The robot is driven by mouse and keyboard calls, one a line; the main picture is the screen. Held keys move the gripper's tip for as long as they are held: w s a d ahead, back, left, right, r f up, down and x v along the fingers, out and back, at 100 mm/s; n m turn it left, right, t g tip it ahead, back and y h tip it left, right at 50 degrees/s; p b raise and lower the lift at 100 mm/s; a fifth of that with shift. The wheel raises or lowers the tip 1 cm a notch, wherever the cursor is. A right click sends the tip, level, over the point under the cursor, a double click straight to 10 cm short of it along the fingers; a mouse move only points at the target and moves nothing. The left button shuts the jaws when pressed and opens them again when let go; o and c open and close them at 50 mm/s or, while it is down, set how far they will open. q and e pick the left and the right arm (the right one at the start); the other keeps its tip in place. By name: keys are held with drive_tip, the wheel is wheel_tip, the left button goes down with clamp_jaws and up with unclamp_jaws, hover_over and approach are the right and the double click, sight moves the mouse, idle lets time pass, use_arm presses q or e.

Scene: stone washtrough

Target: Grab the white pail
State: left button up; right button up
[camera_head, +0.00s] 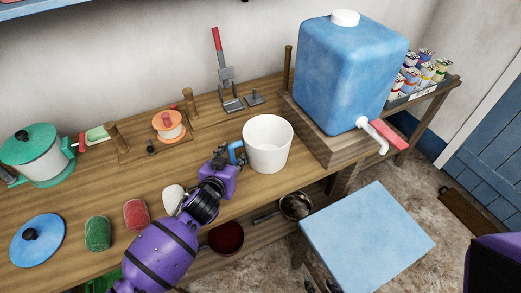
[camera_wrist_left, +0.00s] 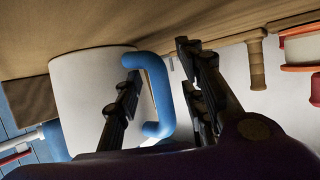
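The white pail (camera_head: 267,146) stands upright on the wooden bench, with a blue handle (camera_head: 236,153) on its left side. My left gripper (camera_head: 229,158) reaches in from the front left, right beside the handle. In the left wrist view the pail (camera_wrist_left: 82,100) appears tilted, and the blue handle (camera_wrist_left: 160,95) lies between the two spread dark fingers of the gripper (camera_wrist_left: 160,68). The fingers look open, with a gap to the handle on at least one side. Exact contact cannot be told. My right gripper is not in view.
A large blue water container (camera_head: 345,75) with a white tap (camera_head: 373,135) stands right of the pail. A red-handled upright tool (camera_head: 227,75) is behind. A green-lidded pot (camera_head: 38,155) and a blue lid (camera_head: 37,240) lie left. A blue stool (camera_head: 368,232) stands in front.

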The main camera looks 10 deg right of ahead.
use_arm(q)
drive_tip(key=shift+c, duration=1.1)
drive_tip(key=c, duration=0.6)
clamp_jaws()
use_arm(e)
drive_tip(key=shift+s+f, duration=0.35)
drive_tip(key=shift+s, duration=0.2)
use_arm(q)
drive_tip(key=shift+r, duration=0.15)
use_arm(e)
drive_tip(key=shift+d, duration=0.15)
